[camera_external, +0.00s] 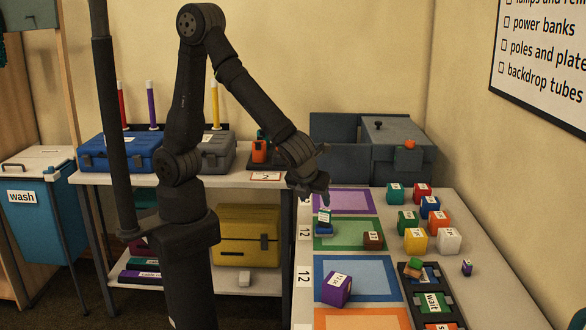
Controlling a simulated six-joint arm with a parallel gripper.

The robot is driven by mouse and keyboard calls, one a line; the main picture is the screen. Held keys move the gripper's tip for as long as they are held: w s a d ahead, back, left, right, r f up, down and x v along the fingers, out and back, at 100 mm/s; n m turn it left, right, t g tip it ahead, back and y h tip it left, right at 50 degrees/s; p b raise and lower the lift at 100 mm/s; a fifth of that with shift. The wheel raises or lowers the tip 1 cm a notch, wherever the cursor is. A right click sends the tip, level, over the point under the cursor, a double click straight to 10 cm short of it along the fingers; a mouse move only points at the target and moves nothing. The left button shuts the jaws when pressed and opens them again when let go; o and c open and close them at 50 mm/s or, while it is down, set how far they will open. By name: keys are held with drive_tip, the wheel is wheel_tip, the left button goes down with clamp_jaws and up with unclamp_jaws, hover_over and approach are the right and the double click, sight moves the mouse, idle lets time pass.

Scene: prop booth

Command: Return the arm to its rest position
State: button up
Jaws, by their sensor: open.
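My gripper (318,196) hangs at the end of my dark arm, above the left edge of the table at the purple-framed mat (358,201). Its jaws are open and nothing shows between them. Just below it, a small green-and-white labelled block (323,214) appears to sit on a blue block (324,229). I cannot tell how close the fingertips are to the upper block. My upper arm rises from the column and the forearm slopes down to the right.
A brown block (373,240) sits on the green-framed mat, and a purple block (336,287) on the blue-framed mat (384,265). Several coloured blocks stand at right, near a black tray (455,307). A grey bin (402,150) is behind. Blue (115,153) and grey cases (217,152) sit on the shelf.

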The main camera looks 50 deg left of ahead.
drive_tip(key=s+d+r, duration=0.1)
drive_tip(key=s+r, duration=0.2)
drive_tip(key=s, duration=0.1)
drive_tip(key=d+f+m+h, duration=0.1)
drive_tip(key=d+m+h, duration=0.1)
drive_tip(key=d, duration=1.2)
drive_tip(key=w+d+f+m+h, duration=0.1)
drive_tip(key=d+m, duration=0.4)
drive_tip(key=d, duration=1)
drive_tip(key=w+d+f+m+h, duration=0.1)
drive_tip(key=d+m+h, duration=0.2)
drive_tip(key=d, duration=1.2)
drive_tip(key=shift+w+d+f+m+g, duration=0.2)
drive_tip(key=shift+f+m+g, duration=0.1)
drive_tip(key=shift+f+m, duration=0.1)
drive_tip(key=shift+a, duration=0.15)
drive_tip(key=a+r+n+y, duration=0.1)
drive_tip(key=a+n, duration=0.1)
drive_tip(key=a, duration=0.7)
drive_tip(key=a+r+n+t+y, duration=0.1)
drive_tip(key=a+n, duration=0.2)
drive_tip(key=a, duration=0.5)
drive_tip(key=shift+a+r+y, duration=0.3)
drive_tip(key=shift+a+r, duration=0.05)
drive_tip(key=shift+r, duration=0.05)
drive_tip(key=shift+s, duration=0.1)
